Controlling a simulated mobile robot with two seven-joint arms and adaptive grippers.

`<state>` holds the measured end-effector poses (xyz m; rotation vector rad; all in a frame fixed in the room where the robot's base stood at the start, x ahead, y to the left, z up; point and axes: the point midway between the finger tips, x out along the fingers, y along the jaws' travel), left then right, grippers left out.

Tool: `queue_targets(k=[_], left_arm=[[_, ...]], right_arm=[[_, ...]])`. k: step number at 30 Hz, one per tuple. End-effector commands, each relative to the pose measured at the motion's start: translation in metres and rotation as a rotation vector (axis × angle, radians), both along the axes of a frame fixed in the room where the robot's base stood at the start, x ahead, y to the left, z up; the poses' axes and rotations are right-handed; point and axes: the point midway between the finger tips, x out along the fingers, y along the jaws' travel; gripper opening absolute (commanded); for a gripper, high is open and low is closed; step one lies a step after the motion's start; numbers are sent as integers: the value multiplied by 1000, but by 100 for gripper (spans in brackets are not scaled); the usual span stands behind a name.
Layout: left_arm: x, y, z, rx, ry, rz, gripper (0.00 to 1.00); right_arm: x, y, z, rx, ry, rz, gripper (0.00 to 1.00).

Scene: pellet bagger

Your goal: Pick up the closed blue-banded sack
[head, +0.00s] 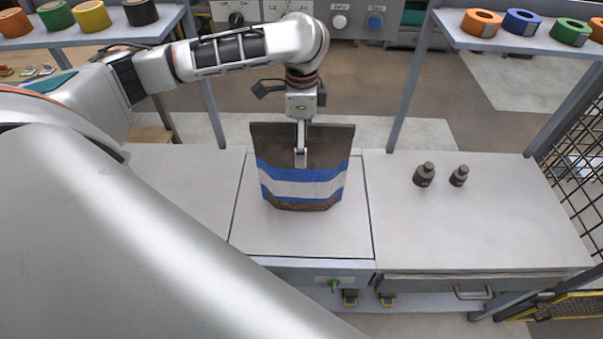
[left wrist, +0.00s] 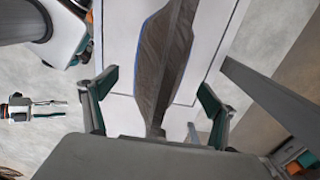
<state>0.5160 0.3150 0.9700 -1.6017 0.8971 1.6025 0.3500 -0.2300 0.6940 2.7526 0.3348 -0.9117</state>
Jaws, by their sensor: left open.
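The closed sack (head: 302,190) stands upright on the pale bench, dark brown with a white band between blue stripes. My left gripper (head: 301,150) reaches down from above at the middle of its top. One finger shows in front of the sack; the other is hidden behind it. In the left wrist view the sack (left wrist: 166,55) is seen nearly edge-on from above. There my left gripper (left wrist: 158,95) is open, its teal-padded fingers on either side of the sack's top, with gaps on both sides.
Two dark weights (head: 424,175) (head: 459,175) stand on the bench (head: 500,225) to the right. Shelves with tape rolls (head: 521,22) (head: 91,16) flank the bench at upper left and right. A post (head: 410,90) and mesh fence (head: 578,150) stand right. The bench around the sack is clear.

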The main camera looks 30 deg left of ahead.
Motion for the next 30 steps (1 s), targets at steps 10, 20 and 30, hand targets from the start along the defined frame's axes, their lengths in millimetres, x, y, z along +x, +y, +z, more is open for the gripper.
queue_targets(k=[10,20,30], left_arm=[[0,-1,-34,0,0,1,86],[1,-1,-34,1,-1,1,55],[2,-1,-32,-1,-4,1,22]], right_arm=[[0,5,0,8,1,3,40],[2,10,2,18,-2,-2,40],[3,8,2,15,-4,-4,40]])
